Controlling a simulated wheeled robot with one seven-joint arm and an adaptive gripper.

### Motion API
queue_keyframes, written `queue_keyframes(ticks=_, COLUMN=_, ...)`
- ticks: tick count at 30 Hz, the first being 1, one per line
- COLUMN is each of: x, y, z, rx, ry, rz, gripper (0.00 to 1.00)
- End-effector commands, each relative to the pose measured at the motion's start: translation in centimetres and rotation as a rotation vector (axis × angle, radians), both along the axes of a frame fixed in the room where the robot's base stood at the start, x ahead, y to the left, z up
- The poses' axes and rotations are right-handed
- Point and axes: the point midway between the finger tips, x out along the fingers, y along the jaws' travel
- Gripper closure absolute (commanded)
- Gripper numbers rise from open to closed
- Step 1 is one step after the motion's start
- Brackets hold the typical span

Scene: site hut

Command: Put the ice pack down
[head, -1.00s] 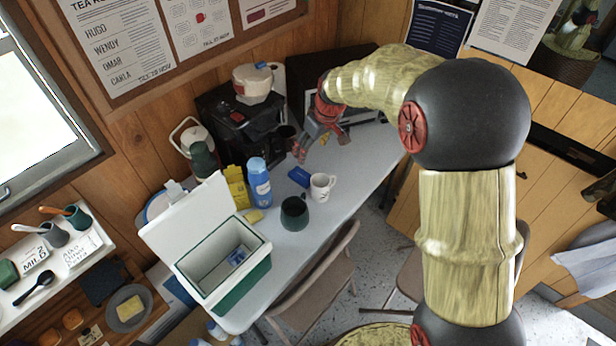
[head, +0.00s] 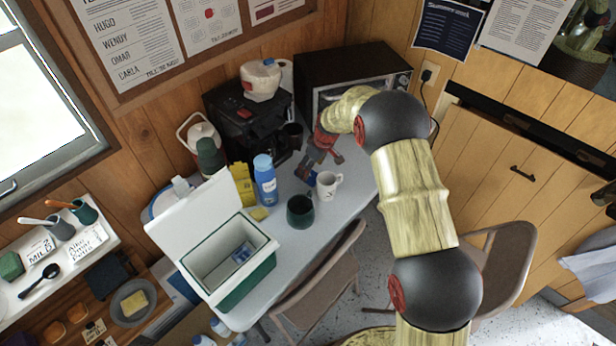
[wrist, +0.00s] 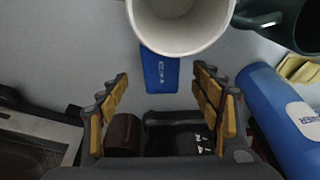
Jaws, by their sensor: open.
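A flat blue pack with white lettering, which looks like the ice pack (wrist: 160,72), lies on the grey table. It shows just beyond my fingertips in the wrist view, partly hidden by a white mug. In the head view a small bit of blue (head: 312,178) shows beside the white mug (head: 328,184). My gripper (head: 312,166) is low over the table there, with its fingers apart. In the wrist view my gripper (wrist: 160,84) has nothing clasped between its pads.
A dark green mug (head: 300,210) and a blue bottle (head: 265,180) stand close to the white mug. A coffee machine (head: 245,120) and microwave (head: 350,72) stand behind. A folding chair (head: 320,275) stands at the table's front edge.

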Motion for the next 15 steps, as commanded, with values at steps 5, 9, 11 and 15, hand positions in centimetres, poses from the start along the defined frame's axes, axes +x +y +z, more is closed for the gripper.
queue_keyframes(ticks=5, x=0.5, y=0.8, z=-2.9, rx=-0.001, ry=0.004, rz=0.0, gripper=0.35)
queue_keyframes(ticks=9, x=0.8, y=1.1, z=-4.0, rx=-0.001, ry=0.002, rz=-0.001, gripper=0.35)
queue_keyframes(ticks=11, x=0.9, y=1.1, z=-4.0, rx=0.0, ry=0.001, rz=0.0, gripper=0.35)
queue_keyframes(ticks=15, x=0.8, y=1.1, z=-4.0, rx=0.0, ry=0.001, rz=0.0, gripper=0.35)
